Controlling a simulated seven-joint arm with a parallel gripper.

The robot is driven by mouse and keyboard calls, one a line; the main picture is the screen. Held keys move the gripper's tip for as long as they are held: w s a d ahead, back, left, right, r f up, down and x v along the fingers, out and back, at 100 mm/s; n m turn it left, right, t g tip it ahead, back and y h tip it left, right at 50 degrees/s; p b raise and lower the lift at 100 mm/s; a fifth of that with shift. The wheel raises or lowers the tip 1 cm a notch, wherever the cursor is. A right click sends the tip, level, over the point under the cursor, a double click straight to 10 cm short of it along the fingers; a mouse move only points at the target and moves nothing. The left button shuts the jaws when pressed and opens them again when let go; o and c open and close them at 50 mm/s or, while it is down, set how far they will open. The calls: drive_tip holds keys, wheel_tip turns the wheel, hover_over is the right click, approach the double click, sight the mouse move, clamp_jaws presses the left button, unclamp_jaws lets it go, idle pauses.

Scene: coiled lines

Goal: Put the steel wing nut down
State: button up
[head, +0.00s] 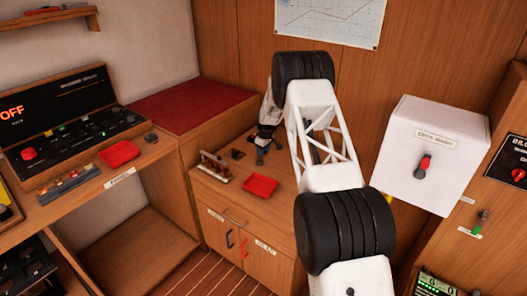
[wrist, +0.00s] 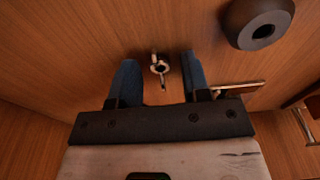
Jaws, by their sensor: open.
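The steel wing nut (wrist: 160,68) is small and shiny, with its wings spread, and shows in the wrist view against brown wood. My gripper (wrist: 160,62) is open, with one blue finger on each side of the nut and a visible gap to both. The nut appears to lie on the wooden surface, but its exact height is hard to tell. In the head view my gripper (head: 261,150) is low over the wooden cabinet top (head: 225,188). I cannot make out the nut there.
A red tray (head: 259,186) and a small wooden rack (head: 215,166) stand on the cabinet top near my gripper. In the wrist view a dark round piece (wrist: 258,22) is at upper right. A white box with a red knob (head: 432,155) is right of my arm.

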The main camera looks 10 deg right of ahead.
drive_tip(key=shift+r, duration=0.15)
wheel_tip(320, 180, up, 12)
drive_tip(key=s+d, duration=0.1)
idle(0.6)
drive_tip(key=shift+s, duration=0.1)
idle(0.4)
drive_tip(key=s+r+m, duration=0.2)
drive_tip(key=s+r, duration=1.3)
drive_tip(key=r, duration=0.3)
drive_tip(key=s+r+m+t, duration=0.1)
drive_tip(key=s+r, duration=0.5)
drive_tip(key=s, duration=0.4)
drive_tip(key=s+r+m, duration=0.2)
drive_tip(key=s+r, duration=0.4)
drive_tip(key=s, duration=0.5)
drive_tip(key=s+f+m+h, duration=0.1)
drive_tip(key=s+m, duration=0.3)
drive_tip(key=s, duration=3.6)
drive_tip(key=shift+s+t, duration=0.3)
drive_tip(key=shift+s, duration=0.1)
